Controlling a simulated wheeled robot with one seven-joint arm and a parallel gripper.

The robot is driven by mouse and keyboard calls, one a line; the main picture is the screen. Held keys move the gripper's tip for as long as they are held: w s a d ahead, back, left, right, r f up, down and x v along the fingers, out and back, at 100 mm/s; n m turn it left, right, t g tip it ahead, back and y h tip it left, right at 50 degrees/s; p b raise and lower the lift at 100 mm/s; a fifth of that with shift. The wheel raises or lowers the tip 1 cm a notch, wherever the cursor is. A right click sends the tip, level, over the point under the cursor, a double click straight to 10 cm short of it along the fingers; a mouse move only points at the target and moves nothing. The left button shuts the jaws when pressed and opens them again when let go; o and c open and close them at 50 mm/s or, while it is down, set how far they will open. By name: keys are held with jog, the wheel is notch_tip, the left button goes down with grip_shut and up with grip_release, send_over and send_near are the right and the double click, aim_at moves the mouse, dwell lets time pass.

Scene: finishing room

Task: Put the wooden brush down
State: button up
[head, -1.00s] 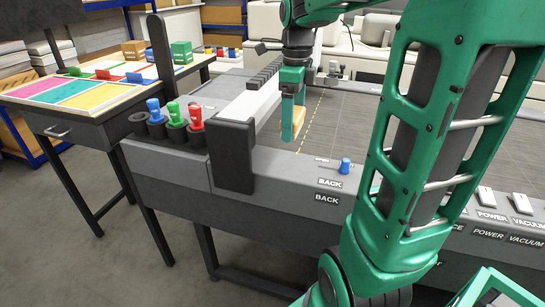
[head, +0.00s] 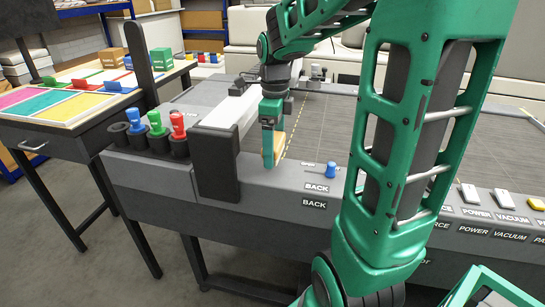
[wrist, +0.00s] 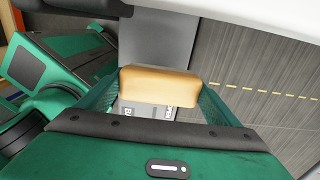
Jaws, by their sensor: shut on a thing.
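My gripper (head: 271,131) hangs over the near edge of the grey machine bed, beside the dark upright end block. It is shut on the wooden brush (wrist: 160,86), a light tan block that lies between both fingers in the wrist view.
The machine bed (head: 325,125) is clear to the right, with a yellow dashed line. A blue knob (head: 331,169) stands on the front ledge beside the BACK label. Red, green and blue handled tools (head: 156,124) stand in holders at left. A table (head: 60,108) with coloured panels stands farther left.

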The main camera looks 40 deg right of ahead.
jog(key=shift+f, duration=1.8)
jog(key=shift+f, duration=0.1)
jog(key=o, duration=1.3)
